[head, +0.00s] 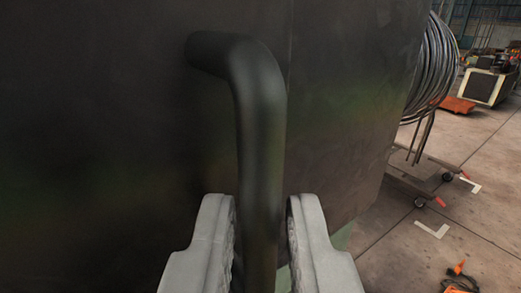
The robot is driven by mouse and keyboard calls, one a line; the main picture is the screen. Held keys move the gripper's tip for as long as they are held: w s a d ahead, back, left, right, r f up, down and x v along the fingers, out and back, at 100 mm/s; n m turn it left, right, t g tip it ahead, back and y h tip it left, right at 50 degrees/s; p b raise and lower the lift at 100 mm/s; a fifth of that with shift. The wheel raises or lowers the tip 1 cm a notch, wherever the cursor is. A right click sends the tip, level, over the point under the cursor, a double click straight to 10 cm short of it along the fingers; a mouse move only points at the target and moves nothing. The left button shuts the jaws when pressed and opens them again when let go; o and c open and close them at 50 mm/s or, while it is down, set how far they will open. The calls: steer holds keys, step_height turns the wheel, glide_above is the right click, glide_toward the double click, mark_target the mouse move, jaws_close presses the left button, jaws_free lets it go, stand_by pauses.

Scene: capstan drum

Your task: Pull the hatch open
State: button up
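The hatch handle (260,120) is a thick dark bar. It leaves the dark curved hatch face (110,130) at the upper left, bends, and runs down between the two pale grey fingers of my gripper (264,225). One finger is on each side of the bar, close to it. A narrow strip shows between the bar and the right finger near the bottom. Whether the fingers press on the bar cannot be told. The lower end of the handle is out of view. A thin vertical seam (290,60) runs down the dark surface just right of the handle.
A coil of grey cable or hose (433,65) hangs at the right edge of the dark surface, above a low wheeled frame (415,185). Concrete floor (400,245) shows at the right, with white corner marks and an orange item (460,282). Equipment stands farther back.

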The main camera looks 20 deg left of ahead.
steer(key=shift+x, duration=1.05)
jaws_close()
